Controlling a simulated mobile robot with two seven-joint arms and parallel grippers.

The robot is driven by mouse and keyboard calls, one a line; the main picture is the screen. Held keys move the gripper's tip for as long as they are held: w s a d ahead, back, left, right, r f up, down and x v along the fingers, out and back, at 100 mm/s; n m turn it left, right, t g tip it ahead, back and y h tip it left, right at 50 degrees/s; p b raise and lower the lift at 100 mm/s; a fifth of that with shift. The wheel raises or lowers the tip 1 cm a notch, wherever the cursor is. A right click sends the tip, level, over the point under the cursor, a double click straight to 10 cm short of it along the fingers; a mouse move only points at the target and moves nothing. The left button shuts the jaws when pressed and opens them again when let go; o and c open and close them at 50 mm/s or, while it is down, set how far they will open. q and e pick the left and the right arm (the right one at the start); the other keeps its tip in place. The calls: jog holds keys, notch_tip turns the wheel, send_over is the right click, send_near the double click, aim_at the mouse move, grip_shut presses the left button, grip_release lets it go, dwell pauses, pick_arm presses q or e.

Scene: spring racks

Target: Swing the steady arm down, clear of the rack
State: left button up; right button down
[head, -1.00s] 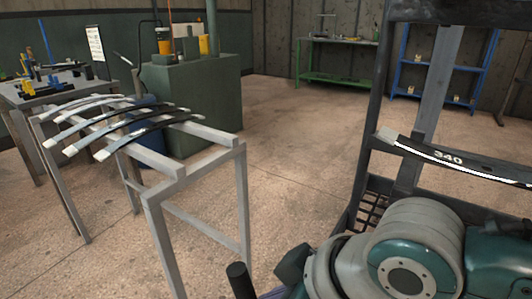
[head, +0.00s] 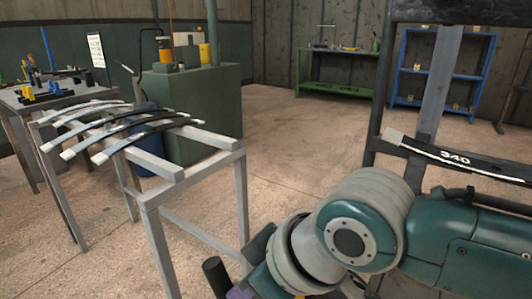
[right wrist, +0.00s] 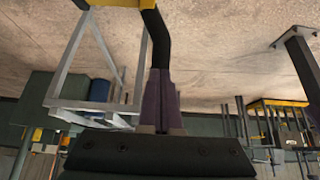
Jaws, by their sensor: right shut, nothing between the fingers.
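A black bar with a round end (head: 215,275), which looks like part of the steady arm, stands at the bottom of the head view. In the right wrist view a bent black bar (right wrist: 157,38) with a yellow part (right wrist: 103,38) beside it runs up from behind my fingertips. My right gripper (head: 240,293) has purple fingers, shut and empty, close beside the black bar; I cannot tell if they touch. The fingers also show in the right wrist view (right wrist: 160,100). The dark rack (head: 380,85) at right holds a leaf spring marked 340 (head: 455,158). My left gripper is out of view.
A grey stand (head: 190,140) with several curved leaf springs (head: 120,125) is at left. Behind it are a green cabinet (head: 205,110) and a workbench (head: 60,95). A green table (head: 335,80) and blue shelf (head: 440,65) stand at the back. Floor between is open.

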aim_at(223, 276)
jog(key=shift+w+a+b, duration=0.5)
jog(key=shift+a+b, duration=0.2)
jog(key=shift+a, duration=0.05)
jog(key=shift+w+a+b, duration=0.45)
jog(key=shift+a+b, duration=0.2)
jog(key=shift+a, duration=0.05)
jog(key=shift+w+a+f+b, duration=0.1)
jog(key=shift+w+a+b, duration=0.4)
jog(key=shift+a+b, duration=0.35)
jog(key=shift+w+a+b, duration=0.5)
jog(key=shift+a+b, duration=0.1)
jog(key=shift+b, duration=0.4)
jog(key=shift+w+a+b, duration=1.8)
jog(key=shift+a+b, duration=0.55)
jog(key=shift+b, duration=2.2)
jog(key=s+d+p, duration=0.1)
jog(key=p, duration=0.2)
jog(key=s+d+p, duration=0.1)
jog(key=d+p, duration=0.1)
jog(key=p, duration=0.1)
jog(key=s+d+p, duration=0.1)
jog(key=p, duration=0.3)
jog(key=shift+d+r, duration=0.25)
jog(key=shift+r, duration=0.1)
jog(key=shift+s+d+p, duration=0.2)
jog(key=shift+d+p, duration=0.05)
jog(key=shift+p, duration=0.15)
jog(key=shift+f, duration=0.2)
